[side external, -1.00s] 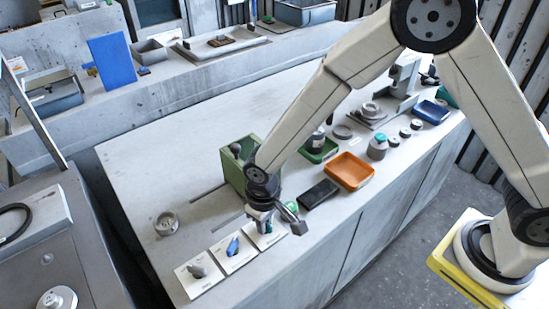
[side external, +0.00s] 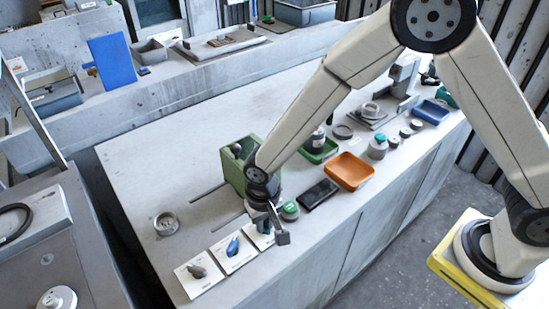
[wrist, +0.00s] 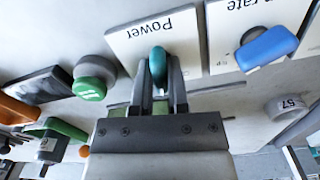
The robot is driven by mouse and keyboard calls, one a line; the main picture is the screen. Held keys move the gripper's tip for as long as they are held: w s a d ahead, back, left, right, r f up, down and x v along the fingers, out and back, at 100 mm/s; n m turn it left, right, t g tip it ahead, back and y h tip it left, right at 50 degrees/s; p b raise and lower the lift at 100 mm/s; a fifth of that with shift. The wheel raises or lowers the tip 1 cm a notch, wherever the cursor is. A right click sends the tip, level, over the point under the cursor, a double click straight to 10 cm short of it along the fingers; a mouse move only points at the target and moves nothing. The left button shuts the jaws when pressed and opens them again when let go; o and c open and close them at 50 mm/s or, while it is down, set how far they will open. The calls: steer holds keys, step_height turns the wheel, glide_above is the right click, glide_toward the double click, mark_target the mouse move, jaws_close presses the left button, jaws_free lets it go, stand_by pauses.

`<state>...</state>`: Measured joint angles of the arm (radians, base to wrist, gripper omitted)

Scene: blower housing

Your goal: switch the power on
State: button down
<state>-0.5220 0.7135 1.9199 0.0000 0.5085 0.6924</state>
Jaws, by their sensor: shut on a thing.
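The white power panel (wrist: 122,48), labelled "Power", carries a teal knob (wrist: 158,62). My gripper (wrist: 159,78) is shut on this knob, with one finger on each side of it in the wrist view. The knob's handle looks roughly in line with the fingers. In the side view my gripper (side external: 264,224) is down at the panel and hides most of it.
A panel ending in "rate" with a blue knob (wrist: 266,48) is beside it; a panel with a grey knob (side external: 196,270) is farther left. Close by are a green-topped button (wrist: 94,88), a dark flat block (side external: 318,194), an orange tray (side external: 350,171) and a green box (side external: 232,166).

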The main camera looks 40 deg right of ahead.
mark_target(265, 222)
steer(key=shift+m, duration=2.5)
steer(key=c, duration=0.7)
jaws_free()
steer(key=shift+r, duration=3)
